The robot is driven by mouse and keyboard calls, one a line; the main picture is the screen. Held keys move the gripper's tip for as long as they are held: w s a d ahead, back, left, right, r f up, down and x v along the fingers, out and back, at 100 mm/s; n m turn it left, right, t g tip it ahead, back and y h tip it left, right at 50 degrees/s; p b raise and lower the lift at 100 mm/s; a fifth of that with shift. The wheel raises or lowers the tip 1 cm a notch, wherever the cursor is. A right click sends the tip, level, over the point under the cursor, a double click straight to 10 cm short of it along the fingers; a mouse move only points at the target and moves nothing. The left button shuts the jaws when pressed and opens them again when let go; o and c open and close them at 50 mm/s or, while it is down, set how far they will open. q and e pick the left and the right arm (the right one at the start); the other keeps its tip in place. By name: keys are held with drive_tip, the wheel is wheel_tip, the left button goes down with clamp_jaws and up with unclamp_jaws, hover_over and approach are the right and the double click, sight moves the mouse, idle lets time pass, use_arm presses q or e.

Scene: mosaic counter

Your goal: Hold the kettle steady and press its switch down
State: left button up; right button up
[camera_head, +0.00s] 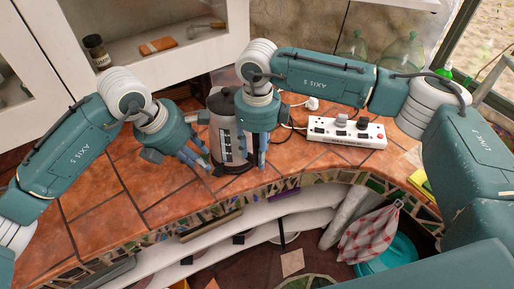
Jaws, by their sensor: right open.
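The kettle (221,132), silver with a black lid and a dark base, stands upright on the tiled counter between my two grippers. My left gripper (201,158) is at the kettle's left side, its fingers pointing down to the right, close to the body. I cannot tell whether it touches the kettle or how far its fingers are apart. My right gripper (254,155) is open, its fingers pointing down at the kettle's right side and covering part of it. I cannot make out the kettle's switch.
A white power strip (346,132) with plugs lies to the right on the terracotta counter (100,190). A cable runs near the kettle. White cabinets with a jar (96,51) stand behind. Green glass bottles (402,52) are at the back right. The counter's left part is clear.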

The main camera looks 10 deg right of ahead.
sight(216, 174)
clamp_jaws()
use_arm(q)
drive_tip(key=shift+d, duration=0.2)
clamp_jaws()
drive_tip(key=n, duration=0.2)
drive_tip(key=d+f+n+y, duration=0.1)
drive_tip(key=n, duration=0.1)
drive_tip(key=shift+d+y, duration=0.2)
drive_tip(key=shift+y, duration=0.1)
use_arm(e)
drive_tip(key=shift+w, duration=0.1)
drive_tip(key=shift+r, duration=0.1)
use_arm(q)
drive_tip(key=shift+x, duration=3.5)
